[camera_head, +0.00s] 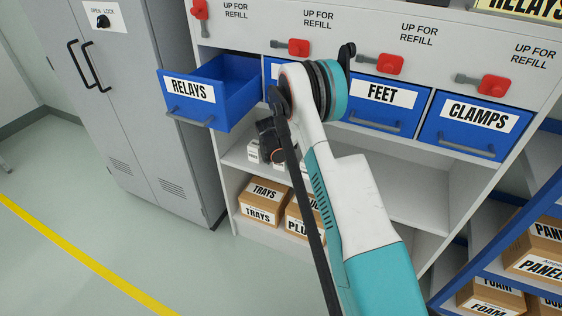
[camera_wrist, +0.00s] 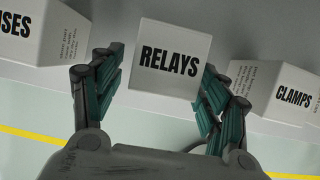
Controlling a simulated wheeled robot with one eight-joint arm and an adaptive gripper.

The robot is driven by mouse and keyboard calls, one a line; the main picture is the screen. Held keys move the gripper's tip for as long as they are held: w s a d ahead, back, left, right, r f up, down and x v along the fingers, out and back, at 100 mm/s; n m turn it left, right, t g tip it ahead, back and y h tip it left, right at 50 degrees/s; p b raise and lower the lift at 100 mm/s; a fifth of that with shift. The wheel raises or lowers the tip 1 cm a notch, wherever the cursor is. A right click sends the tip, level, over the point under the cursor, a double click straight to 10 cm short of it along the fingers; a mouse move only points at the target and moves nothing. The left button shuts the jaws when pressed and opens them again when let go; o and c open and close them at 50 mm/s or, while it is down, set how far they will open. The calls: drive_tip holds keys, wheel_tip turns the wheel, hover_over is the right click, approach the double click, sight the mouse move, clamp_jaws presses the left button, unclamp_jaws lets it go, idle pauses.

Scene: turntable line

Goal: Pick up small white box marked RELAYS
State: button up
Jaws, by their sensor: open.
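The small white box marked RELAYS (camera_wrist: 170,62) is in the middle of the wrist view, standing on a grey shelf. My gripper (camera_wrist: 160,92) is open, with one teal-padded finger to the left of the box and one to the right. The box's lower part lies between the fingertips; I cannot tell whether either finger touches it. In the head view my gripper (camera_head: 270,140) reaches into the shelf below the drawers, largely hidden by my arm. Small white boxes (camera_head: 253,150) show beside it there, their labels too small to read.
In the wrist view, a white box ending in USES (camera_wrist: 45,32) is at left and a CLAMPS box (camera_wrist: 275,90) close at right. The blue RELAYS drawer (camera_head: 222,88) stands pulled out above the shelf. Cartons marked TRAYS (camera_head: 262,202) stand on the lower shelf.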

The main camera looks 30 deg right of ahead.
drive_tip(key=shift+w+d+f+b, duration=0.15)
drive_tip(key=shift+w+d+b, duration=0.35)
drive_tip(key=shift+w+d, duration=0.65)
drive_tip(key=shift+d+f+b, duration=0.3)
drive_tip(key=shift+f+b, duration=0.15)
drive_tip(key=c, duration=1.2)
